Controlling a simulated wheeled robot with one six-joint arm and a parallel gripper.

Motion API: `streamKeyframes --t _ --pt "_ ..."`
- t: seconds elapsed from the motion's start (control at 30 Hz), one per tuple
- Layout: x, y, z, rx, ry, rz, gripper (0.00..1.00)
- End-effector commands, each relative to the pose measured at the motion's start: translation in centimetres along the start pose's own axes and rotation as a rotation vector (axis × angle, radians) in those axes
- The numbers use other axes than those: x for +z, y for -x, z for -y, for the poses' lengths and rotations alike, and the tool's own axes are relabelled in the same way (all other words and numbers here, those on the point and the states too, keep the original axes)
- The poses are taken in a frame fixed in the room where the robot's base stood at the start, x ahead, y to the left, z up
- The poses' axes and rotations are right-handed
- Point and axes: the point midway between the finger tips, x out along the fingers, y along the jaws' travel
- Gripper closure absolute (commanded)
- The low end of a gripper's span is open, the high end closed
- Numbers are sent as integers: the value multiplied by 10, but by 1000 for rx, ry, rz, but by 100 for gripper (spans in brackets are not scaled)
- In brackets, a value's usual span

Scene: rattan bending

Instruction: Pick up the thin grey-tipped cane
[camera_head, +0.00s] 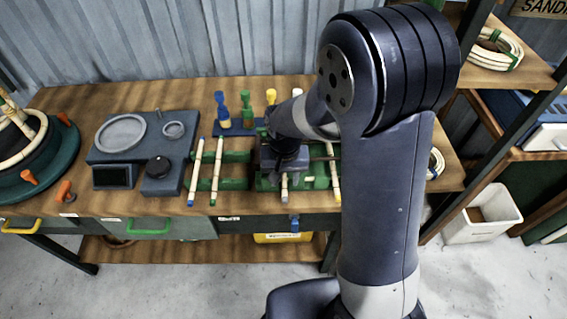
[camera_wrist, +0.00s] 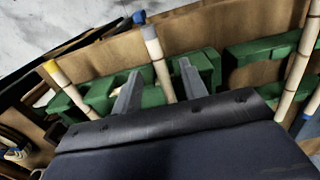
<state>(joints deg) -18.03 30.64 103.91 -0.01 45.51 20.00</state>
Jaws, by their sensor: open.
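The thin grey-tipped cane (camera_wrist: 159,62) lies across the green rack in the wrist view, its grey end pointing up in the picture. The two fingers of my gripper (camera_wrist: 158,82) are open, one on each side of it; I cannot tell whether either touches. In the head view the grey-tipped end of the cane (camera_head: 284,189) shows at the front of the bench, below my gripper (camera_head: 284,165). The rest of that cane is hidden by my gripper and arm.
A yellow-tipped cane (camera_head: 334,176) lies to the right, also in the wrist view (camera_wrist: 66,86). A green-tipped cane (camera_head: 217,170) and a blue-tipped cane (camera_head: 196,172) lie left. Coloured upright tools (camera_head: 247,107) stand behind; a grey device (camera_head: 140,150) sits left.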

Motion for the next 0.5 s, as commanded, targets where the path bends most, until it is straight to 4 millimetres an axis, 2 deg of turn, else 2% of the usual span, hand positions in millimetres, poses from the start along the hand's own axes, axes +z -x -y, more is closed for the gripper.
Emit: streamKeyframes --t 0.13,0.4,0.5 --pt "0 -15 0 0 0 1 59" --pt "0 -18 0 0 0 -1 59" --pt "0 -18 0 0 0 -1 66"
